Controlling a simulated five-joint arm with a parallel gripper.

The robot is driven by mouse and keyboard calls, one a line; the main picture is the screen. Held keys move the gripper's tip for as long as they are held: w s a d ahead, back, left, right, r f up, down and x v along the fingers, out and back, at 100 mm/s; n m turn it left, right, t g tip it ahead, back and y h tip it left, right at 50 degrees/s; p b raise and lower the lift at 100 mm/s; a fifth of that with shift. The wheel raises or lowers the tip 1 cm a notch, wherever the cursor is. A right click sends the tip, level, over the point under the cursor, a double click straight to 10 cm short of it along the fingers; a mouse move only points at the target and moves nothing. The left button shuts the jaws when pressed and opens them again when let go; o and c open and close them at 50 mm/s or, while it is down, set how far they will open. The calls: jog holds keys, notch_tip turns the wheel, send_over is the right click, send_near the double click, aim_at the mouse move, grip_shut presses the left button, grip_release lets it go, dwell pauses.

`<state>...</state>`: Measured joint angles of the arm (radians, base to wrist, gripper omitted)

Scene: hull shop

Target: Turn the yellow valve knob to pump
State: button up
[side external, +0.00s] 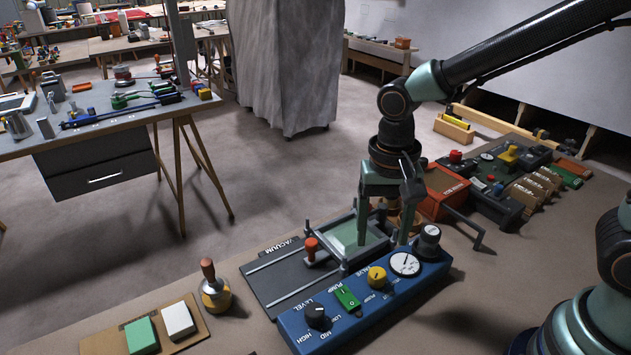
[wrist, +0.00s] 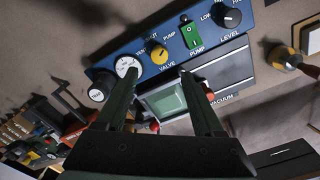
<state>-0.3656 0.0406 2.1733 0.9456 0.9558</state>
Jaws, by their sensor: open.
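The yellow valve knob (side external: 377,277) sits on the blue control panel (side external: 352,321), between a green switch (side external: 347,297) and a round white gauge (side external: 405,264). The knob also shows in the wrist view (wrist: 159,56), with VALVE and PUMP lettering near it. I cannot tell which mark it points at. My gripper (side external: 384,240) points down behind the panel, over the vacuum unit's glass-topped frame (side external: 350,237). Its two fingers are apart with nothing between them. In the wrist view the fingertips (wrist: 158,77) lie just short of the knob and do not touch it.
A black LEVEL knob (side external: 316,315) and a grey-topped black knob (side external: 429,239) stand at the panel's ends. A red-handled lever (side external: 311,250) rises beside the frame. A wooden-handled tool (side external: 213,287) stands left. An orange box (side external: 447,192) with a crank is behind right.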

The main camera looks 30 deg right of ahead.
jog(key=shift+r, duration=1.4)
jog(key=s+d+r+n+t, duration=0.2)
jog(key=d+r+n+t, duration=0.3)
jog(key=d, duration=0.6)
notch_tip(320, 180, up, 3)
jog(key=shift+d+f+n+t, duration=0.1)
jog(key=shift+d+n+t, duration=0.3)
jog(key=shift+n, duration=0.5)
